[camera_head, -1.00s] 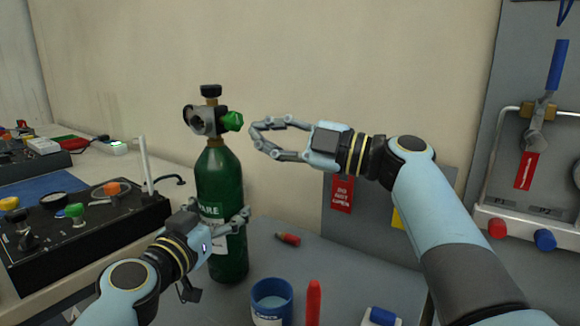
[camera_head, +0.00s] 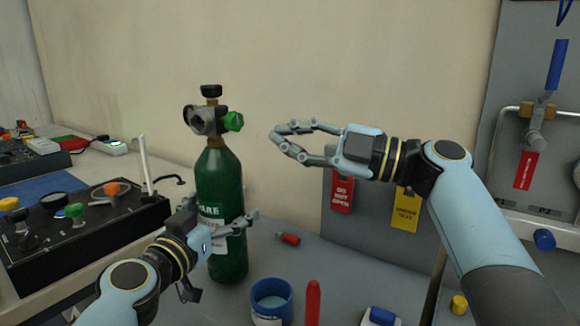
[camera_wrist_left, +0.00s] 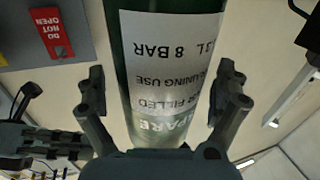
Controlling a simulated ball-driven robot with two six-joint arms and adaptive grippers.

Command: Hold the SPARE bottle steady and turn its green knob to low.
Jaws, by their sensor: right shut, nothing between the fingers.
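The green SPARE bottle (camera_head: 223,182) stands upright on the grey table, with a grey regulator (camera_head: 205,120) on top. Its green knob (camera_head: 233,121) sticks out to the right; its setting is too small to read. My left gripper (camera_head: 222,222) is at the bottle's lower body. In the left wrist view its fingers stand apart on either side of the labelled bottle (camera_wrist_left: 165,70), with a gap visible at the left finger. My right gripper (camera_head: 277,138) is to the right of the knob, clear of it, its fingertips together and empty.
A black control box (camera_head: 85,225) stands at left. A blue cup (camera_head: 271,300), a red upright object (camera_head: 313,300) and a small red item (camera_head: 288,239) are on the table. Red (camera_head: 342,194) and yellow (camera_head: 405,209) tags hang behind my right arm.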

